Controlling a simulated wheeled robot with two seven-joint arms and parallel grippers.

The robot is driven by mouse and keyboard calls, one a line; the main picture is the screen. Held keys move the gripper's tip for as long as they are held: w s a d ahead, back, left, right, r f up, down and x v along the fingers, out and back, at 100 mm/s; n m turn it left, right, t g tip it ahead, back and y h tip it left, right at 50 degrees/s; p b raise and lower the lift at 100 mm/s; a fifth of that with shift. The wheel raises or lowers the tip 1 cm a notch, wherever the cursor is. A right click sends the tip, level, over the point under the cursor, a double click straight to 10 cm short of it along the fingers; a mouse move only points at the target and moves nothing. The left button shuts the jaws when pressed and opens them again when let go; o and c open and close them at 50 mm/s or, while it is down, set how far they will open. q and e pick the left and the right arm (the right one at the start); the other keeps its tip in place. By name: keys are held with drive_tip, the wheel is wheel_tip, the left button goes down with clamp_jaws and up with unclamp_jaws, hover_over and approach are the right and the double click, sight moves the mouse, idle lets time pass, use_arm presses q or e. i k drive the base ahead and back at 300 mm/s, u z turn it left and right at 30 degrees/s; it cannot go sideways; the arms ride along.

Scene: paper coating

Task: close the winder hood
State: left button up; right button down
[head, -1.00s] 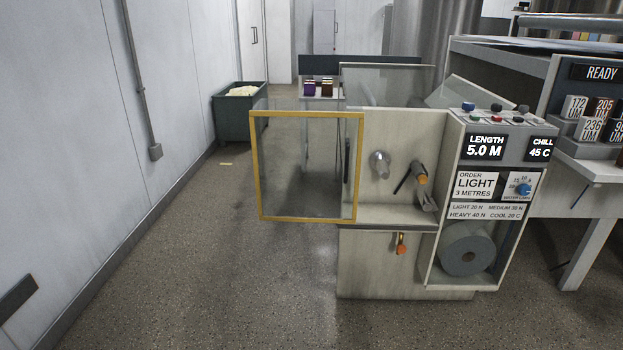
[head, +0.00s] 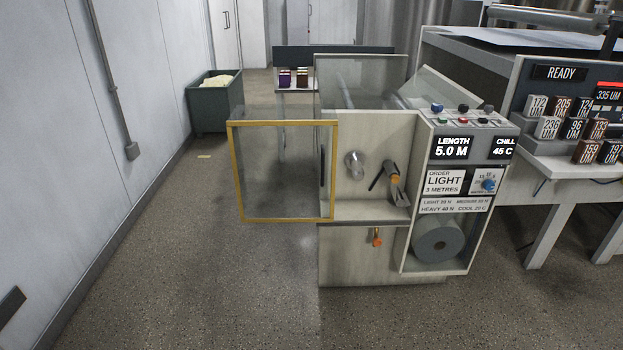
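The winder (head: 340,262) stands right of centre in the head view. Its hood, a clear panel in a yellow frame (head: 284,124), stands swung open to the left of the winder's front. A dark vertical handle (head: 322,166) shows near the panel's right edge. The bay behind it is exposed, with a round metal spindle end (head: 355,163) and a dark lever with an orange tip (head: 391,170). An orange handle (head: 377,237) is on the lower front. Neither of my grippers is in view.
A control panel (head: 462,148) reads LENGTH 5.0 M and CHILL 45 C. A paper roll (head: 438,240) sits below it. Labelled blocks (head: 561,106) stand on a shelf at right. A green bin (head: 208,108) stands by the left wall. The floor in front is clear.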

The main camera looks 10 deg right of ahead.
sight(230, 123)
drive_tip(key=u, duration=0.8)
drive_tip(key=i, duration=1.95)
drive_tip(key=z, duration=0.95)
